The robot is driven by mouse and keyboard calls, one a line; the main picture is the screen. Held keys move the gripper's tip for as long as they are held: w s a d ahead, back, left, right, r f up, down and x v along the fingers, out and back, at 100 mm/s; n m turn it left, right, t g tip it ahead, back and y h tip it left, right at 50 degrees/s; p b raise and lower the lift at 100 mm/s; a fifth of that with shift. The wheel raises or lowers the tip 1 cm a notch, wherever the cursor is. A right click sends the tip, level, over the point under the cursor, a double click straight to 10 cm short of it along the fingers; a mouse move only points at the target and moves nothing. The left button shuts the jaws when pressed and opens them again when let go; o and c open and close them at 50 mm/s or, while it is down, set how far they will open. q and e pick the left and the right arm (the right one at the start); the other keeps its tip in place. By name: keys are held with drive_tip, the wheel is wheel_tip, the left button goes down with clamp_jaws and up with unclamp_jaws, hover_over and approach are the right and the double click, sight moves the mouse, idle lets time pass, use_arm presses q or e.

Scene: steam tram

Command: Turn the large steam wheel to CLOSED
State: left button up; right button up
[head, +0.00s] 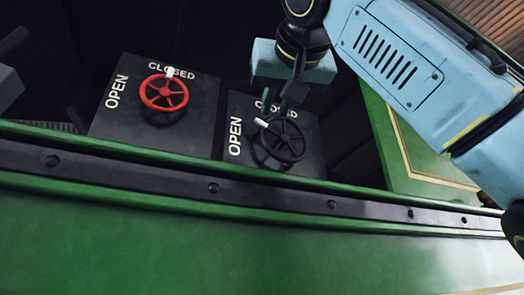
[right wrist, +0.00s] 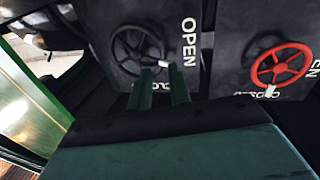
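The black wheel (head: 289,141) sits on the right-hand dark plate (head: 312,165), marked OPEN at its left and CLOSED at its top. It looks slightly larger than the red wheel in the head view. Its white handle (head: 261,122) points up-left, between the two words. My right gripper (head: 277,108) reaches down over its upper rim and partly covers CLOSED. In the right wrist view, the gripper's two green fingers (right wrist: 164,88) stand apart in front of the black wheel (right wrist: 137,50), near the white handle (right wrist: 172,73). Contact cannot be told. My left gripper is not in view.
A red wheel (head: 164,93) on the left-hand plate (head: 203,105) has its white handle at the top, at CLOSED. A green wall with a dark riveted rail (head: 270,197) runs across in front. A green panel (head: 425,155) stands at the right.

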sight(265, 134)
drive_tip(key=w+p, duration=0.1)
drive_tip(key=w, duration=0.1)
drive_tip(key=w+a+p, duration=0.1)
drive_tip(key=w, duration=0.1)
drive_tip(key=shift+r, duration=0.2)
drive_tip(key=w, duration=0.1)
drive_tip(key=w+p, duration=0.1)
drive_tip(key=w, duration=0.1)
drive_tip(key=shift+w+a+p, duration=0.3)
drive_tip(key=shift+w+p, duration=0.05)
drive_tip(key=shift+w, duration=0.05)
drive_tip(key=w+p, duration=0.1)
drive_tip(key=w, duration=0.2)
drive_tip(key=shift+w+a+p, duration=0.15)
drive_tip(key=shift+a+p, duration=0.2)
drive_tip(key=shift+w+f, duration=0.15)
drive_tip(key=shift+w, duration=0.2)
drive_tip(key=shift+w+a, duration=0.1)
drive_tip(key=shift+w, duration=0.1)
drive_tip(key=shift+s, duration=0.1)
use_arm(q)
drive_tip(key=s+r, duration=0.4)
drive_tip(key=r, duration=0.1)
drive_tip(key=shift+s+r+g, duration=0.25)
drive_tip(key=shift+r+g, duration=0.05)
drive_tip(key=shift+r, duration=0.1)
use_arm(e)
clamp_jaws()
